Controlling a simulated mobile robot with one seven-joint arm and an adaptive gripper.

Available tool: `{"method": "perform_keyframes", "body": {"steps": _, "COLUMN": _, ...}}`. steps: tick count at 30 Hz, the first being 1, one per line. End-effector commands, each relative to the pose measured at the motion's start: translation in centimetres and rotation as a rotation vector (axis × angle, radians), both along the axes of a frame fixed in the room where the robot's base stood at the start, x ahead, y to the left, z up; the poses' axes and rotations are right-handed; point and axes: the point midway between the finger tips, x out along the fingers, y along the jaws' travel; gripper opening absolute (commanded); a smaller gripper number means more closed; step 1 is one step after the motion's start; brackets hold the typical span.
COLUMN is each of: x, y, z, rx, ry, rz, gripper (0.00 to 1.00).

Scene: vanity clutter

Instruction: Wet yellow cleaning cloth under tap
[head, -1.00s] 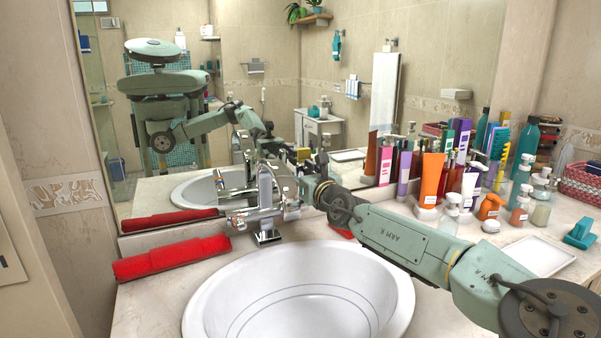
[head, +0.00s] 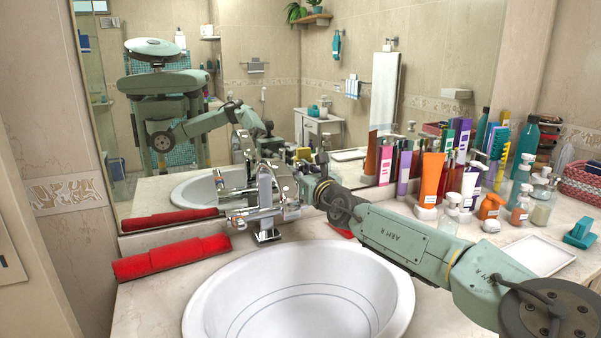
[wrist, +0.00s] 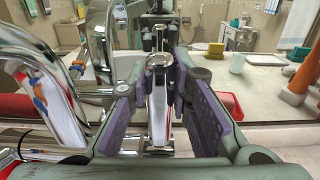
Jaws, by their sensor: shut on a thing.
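The chrome tap (head: 265,205) stands at the back rim of the white basin (head: 205,295). My gripper (head: 297,190) reaches it from the right. In the wrist view, my gripper's purple-padded fingers (wrist: 162,85) lie on either side of a narrow upright chrome tap part (wrist: 160,110), which looks like the handle, and are shut on it. The curved chrome spout (wrist: 45,70) is left of the fingers. I cannot pick out the yellow cloth for sure; a small yellow patch (head: 303,153) shows near the gripper in the mirror area. No water stream is visible.
A rolled red towel (head: 170,258) lies left of the basin. Several bottles and tubes, including an orange tube (head: 431,180), crowd the right counter. A white tray (head: 530,255) and a teal item (head: 581,234) lie farther right. The mirror (head: 300,90) stands close behind the tap.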

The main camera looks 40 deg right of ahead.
Motion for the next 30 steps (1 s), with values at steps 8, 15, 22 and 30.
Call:
{"method": "perform_keyframes", "body": {"steps": 8, "x": -0.3, "y": 0.1, "z": -0.8, "rx": -0.006, "ry": -0.04, "rz": 0.002, "gripper": 0.0}}
{"method": "perform_keyframes", "body": {"steps": 15, "x": -1.3, "y": 0.4, "z": -1.2, "rx": -0.033, "ry": -0.151, "rz": 0.002, "gripper": 0.0}}
{"method": "perform_keyframes", "body": {"steps": 22, "x": -2.2, "y": 0.7, "z": -1.2, "rx": -0.057, "ry": -0.255, "rz": 0.004, "gripper": 0.0}}
{"method": "perform_keyframes", "body": {"steps": 30, "x": -2.9, "y": 0.8, "z": -0.7, "rx": -0.076, "ry": -0.323, "rz": 0.002, "gripper": 0.0}}
